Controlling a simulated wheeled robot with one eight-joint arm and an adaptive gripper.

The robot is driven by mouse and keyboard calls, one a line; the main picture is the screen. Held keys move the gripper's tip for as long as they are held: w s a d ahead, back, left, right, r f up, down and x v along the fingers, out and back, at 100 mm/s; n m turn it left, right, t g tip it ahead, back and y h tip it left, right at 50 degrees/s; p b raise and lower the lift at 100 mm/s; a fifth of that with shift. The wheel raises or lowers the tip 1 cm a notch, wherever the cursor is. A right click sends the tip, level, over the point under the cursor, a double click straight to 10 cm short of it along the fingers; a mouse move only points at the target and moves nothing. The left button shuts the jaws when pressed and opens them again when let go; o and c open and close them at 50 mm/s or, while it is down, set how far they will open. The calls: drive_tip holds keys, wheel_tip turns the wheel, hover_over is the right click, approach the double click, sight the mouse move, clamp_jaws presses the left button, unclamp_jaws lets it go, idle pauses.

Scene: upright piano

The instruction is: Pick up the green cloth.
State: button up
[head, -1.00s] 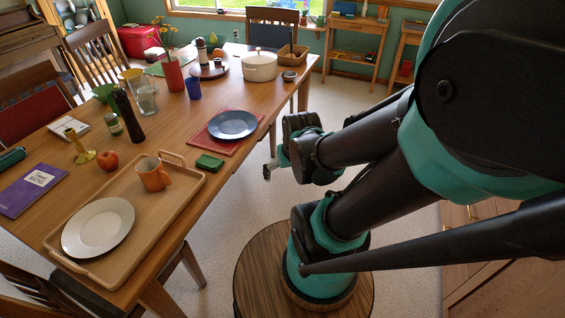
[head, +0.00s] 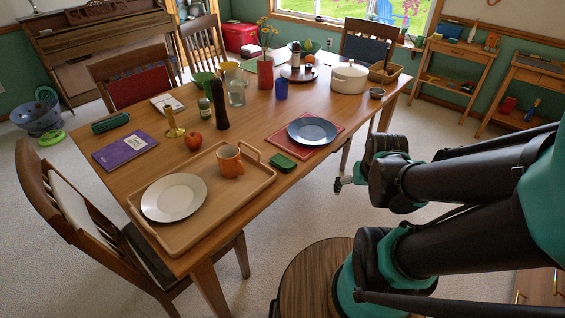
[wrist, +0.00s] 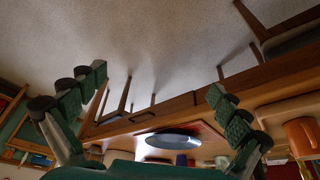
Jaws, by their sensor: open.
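The green cloth (head: 284,162) is a small, flat, folded dark-green piece. In the head view it lies on the wooden table (head: 203,128) near its right edge, between the tray and the red placemat. My gripper (wrist: 157,82) is open in the wrist view, its two dark-green padded fingers wide apart with nothing between them. It is off the table's right side, to the right of the cloth. I cannot make out the cloth in the wrist view; the right finger covers part of the table there.
A tray (head: 263,178) holds a white plate (head: 174,197) and an orange mug (head: 230,160). A blue plate (head: 313,130) rests on a red placemat (head: 336,140). A black grinder (head: 219,104) and an apple (head: 193,140) stand further left. A chair (head: 62,205) stands at the left.

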drive_tip(key=w+a+r+n+g+h, duration=0.1)
drive_tip(key=w+a+r+n, duration=0.6)
drive_tip(key=w+a+n, duration=0.7)
drive_tip(key=a+r+n+h, duration=0.2)
drive_tip(key=a+r+n, duration=0.2)
drive_tip(key=a+n, duration=1)
hover_over(282, 160)
drive_tip(key=s+a, duration=0.1)
drive_tip(key=a, duration=0.1)
drive_tip(key=f, duration=1)
drive_tip(key=shift+s+d, duration=0.2)
drive_tip(key=shift+x, duration=2.95)
drive_tip(key=shift+s+a, duration=0.1)
drive_tip(key=shift+s, duration=0.05)
drive_tip(key=c, duration=0.7)
